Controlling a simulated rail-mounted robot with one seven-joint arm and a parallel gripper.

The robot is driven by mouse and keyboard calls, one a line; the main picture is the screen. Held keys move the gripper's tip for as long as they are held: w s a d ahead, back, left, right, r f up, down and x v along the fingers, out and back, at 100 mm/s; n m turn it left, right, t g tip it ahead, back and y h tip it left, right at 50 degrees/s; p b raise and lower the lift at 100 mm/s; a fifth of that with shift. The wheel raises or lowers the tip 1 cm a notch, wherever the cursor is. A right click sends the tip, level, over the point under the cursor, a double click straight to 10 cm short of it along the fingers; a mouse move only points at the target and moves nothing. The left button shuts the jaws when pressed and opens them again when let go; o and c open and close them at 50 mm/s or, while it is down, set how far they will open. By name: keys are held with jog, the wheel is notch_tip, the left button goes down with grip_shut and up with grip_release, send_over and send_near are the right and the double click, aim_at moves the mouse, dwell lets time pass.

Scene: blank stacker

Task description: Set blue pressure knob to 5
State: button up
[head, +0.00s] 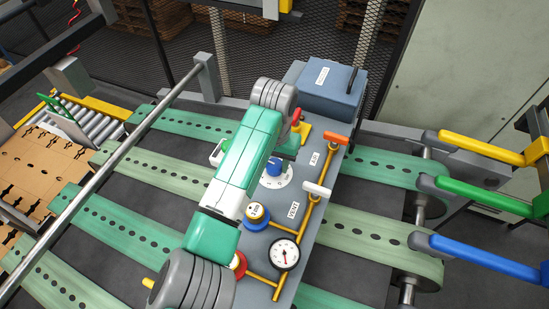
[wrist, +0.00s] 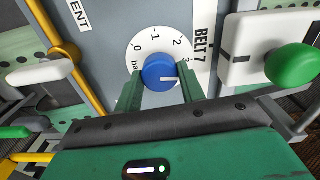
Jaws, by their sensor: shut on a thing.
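The blue pressure knob (wrist: 159,69) sits on a round white dial (wrist: 138,50) marked "bar", with 0, 1, 2 and 3 readable in the wrist view. Higher marks are hidden behind my gripper. The knob's white pointer line points right, near the 3. My gripper (wrist: 160,80) has its two green fingers on either side of the knob, shut on it.
A green ball-topped lever (wrist: 292,66) stands right of the dial. Yellow pipes run along the panel.

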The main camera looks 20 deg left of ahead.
jog(key=m+p, duration=0.2)
jog(key=m, duration=0.1)
jog(key=shift+r+m, duration=0.2)
jog(key=shift+m, duration=0.1)
jog(key=m+p, duration=0.2)
jog(key=m, duration=0.2)
jog(key=shift+f+m, duration=0.1)
jog(key=shift+m, duration=0.2)
jog(key=m+p, duration=0.1)
jog(key=m, duration=0.3)
jog(key=shift+m+p, duration=0.4)
jog(key=shift+m, duration=1.7)
jog(key=o, duration=1)
